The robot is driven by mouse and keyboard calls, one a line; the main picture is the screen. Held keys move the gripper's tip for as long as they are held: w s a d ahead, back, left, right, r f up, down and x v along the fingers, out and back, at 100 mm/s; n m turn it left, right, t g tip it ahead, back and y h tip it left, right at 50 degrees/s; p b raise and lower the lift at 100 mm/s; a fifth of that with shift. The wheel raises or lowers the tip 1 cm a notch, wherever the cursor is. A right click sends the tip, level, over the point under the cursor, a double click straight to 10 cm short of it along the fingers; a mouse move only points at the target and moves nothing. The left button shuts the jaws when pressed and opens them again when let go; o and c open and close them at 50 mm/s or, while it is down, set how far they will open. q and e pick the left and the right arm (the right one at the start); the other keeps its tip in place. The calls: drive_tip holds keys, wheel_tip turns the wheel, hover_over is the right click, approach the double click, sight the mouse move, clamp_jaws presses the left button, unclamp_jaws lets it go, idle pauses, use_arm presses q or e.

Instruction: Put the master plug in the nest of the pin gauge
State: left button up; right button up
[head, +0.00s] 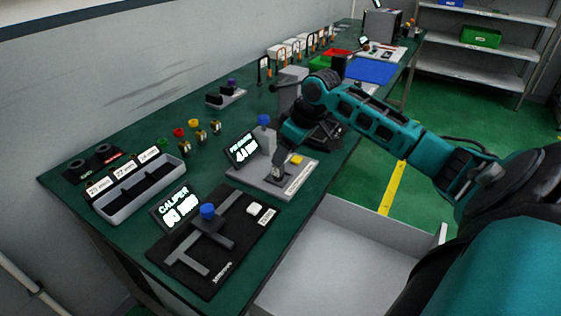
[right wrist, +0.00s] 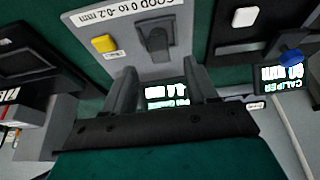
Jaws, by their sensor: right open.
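The pin gauge (head: 262,178) is a light grey plate on the green bench, with a lit display (head: 243,149), a yellow button (head: 297,160) and a blue-topped post (head: 264,121). My right gripper (head: 278,172) is low over this plate. In the right wrist view its two fingers (right wrist: 160,85) are apart, with the gauge display between and beyond them. A dark grey upright piece (right wrist: 155,42) stands on the plate beyond the fingertips. I cannot tell whether it is the nest, the master plug or both. I cannot identify the master plug for sure elsewhere. My left gripper is out of view.
A caliper station (head: 208,240) with a blue knob lies at the front. A grey sorting tray (head: 140,190) and several small coloured-top parts (head: 195,125) are on the left. A small stand (head: 226,97) is behind. An open grey drawer (head: 345,255) is at the bench's front.

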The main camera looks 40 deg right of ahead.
drive_tip(key=v, duration=0.6)
drive_tip(key=shift+f, duration=0.1)
idle(0.4)
